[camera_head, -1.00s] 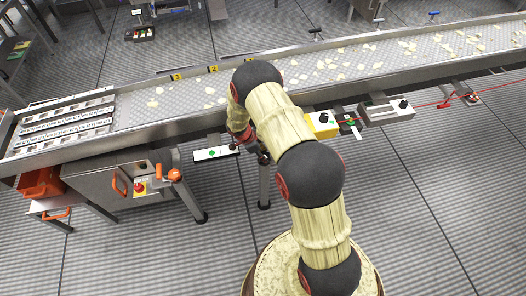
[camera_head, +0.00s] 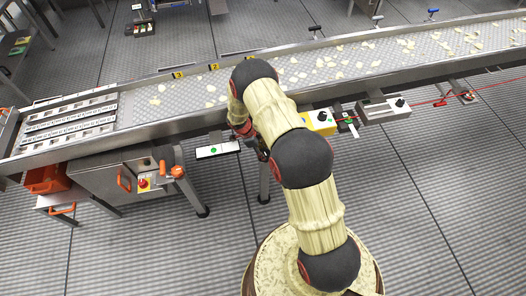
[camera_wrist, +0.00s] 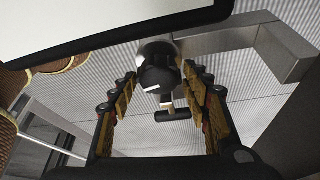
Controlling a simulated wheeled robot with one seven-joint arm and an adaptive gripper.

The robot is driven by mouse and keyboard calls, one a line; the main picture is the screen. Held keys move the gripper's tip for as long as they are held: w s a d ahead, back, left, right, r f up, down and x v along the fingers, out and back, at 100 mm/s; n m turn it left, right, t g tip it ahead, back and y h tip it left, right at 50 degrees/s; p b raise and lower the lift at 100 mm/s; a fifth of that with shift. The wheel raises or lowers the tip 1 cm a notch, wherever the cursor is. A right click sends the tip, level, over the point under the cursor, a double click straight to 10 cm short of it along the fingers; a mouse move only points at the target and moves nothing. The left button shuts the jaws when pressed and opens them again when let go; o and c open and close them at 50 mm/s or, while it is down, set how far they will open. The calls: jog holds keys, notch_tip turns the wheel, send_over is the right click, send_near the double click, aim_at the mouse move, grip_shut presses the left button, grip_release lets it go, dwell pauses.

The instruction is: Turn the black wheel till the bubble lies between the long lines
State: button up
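In the wrist view a round black wheel (camera_wrist: 157,77) with a white mark sits near the top middle. The two fingers of my gripper (camera_wrist: 160,78) reach along its left and right sides, with narrow gaps showing; I cannot tell whether either finger touches it. In the head view a white plate with a green spot (camera_head: 213,150) is beside the conveyor's near edge. My gripper (camera_head: 260,152) is just to the right of the plate, mostly hidden by my arm. The bubble and the long lines cannot be made out.
A conveyor (camera_head: 200,118) with pale chips runs across the view. A yellow box (camera_head: 321,122) and a grey box with a black knob (camera_head: 385,109) are along its near side. A metal cabinet (camera_head: 118,182) stands at left. A black T-shaped handle (camera_wrist: 173,115) shows between my fingers.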

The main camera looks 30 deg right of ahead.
jog(key=shift+o, duration=0.8)
jog(key=v, duration=1.2)
jog(key=shift+s+f, duration=0.1)
